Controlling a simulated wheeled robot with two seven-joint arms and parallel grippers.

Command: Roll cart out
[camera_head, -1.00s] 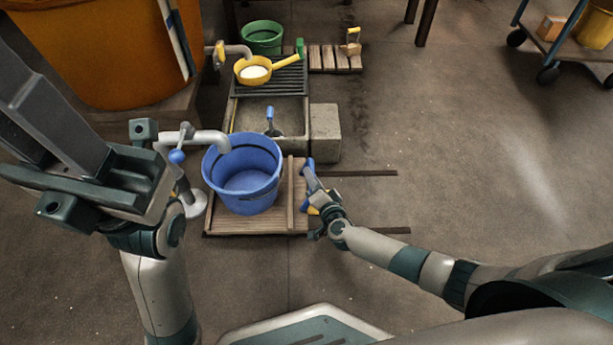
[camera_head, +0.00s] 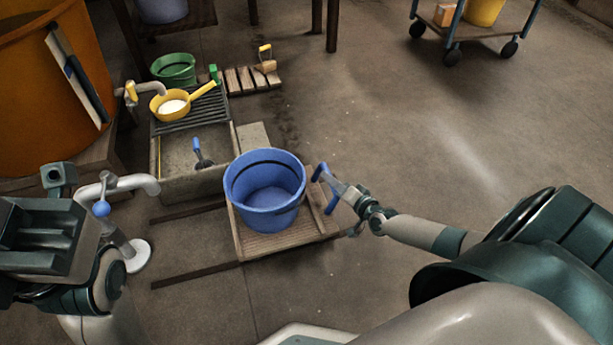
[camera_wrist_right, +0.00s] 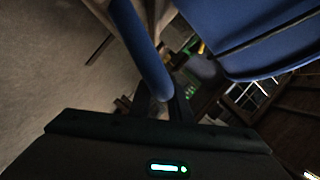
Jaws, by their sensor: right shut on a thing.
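The low wooden cart (camera_head: 275,241) stands on dark floor rails (camera_head: 195,274), with a blue bucket (camera_head: 265,190) upright on it. The bucket looks empty. The cart's blue handle (camera_head: 332,204) is at its right end. My right gripper (camera_head: 338,186) is shut on this handle; in the right wrist view the blue handle bar (camera_wrist_right: 140,48) runs down between the fingers, and the bucket (camera_wrist_right: 245,45) is close beside it. My left gripper (camera_head: 40,236) is at the left edge, apart from the cart; its finger opening does not show clearly.
A grey spout (camera_head: 130,184) with a blue knob stands left of the cart. Behind are a stone trough (camera_head: 180,160), a yellow ladle (camera_head: 170,104) and a green tub (camera_head: 174,68). The floor to the right is clear; a wheeled trolley (camera_head: 490,20) stands far off.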

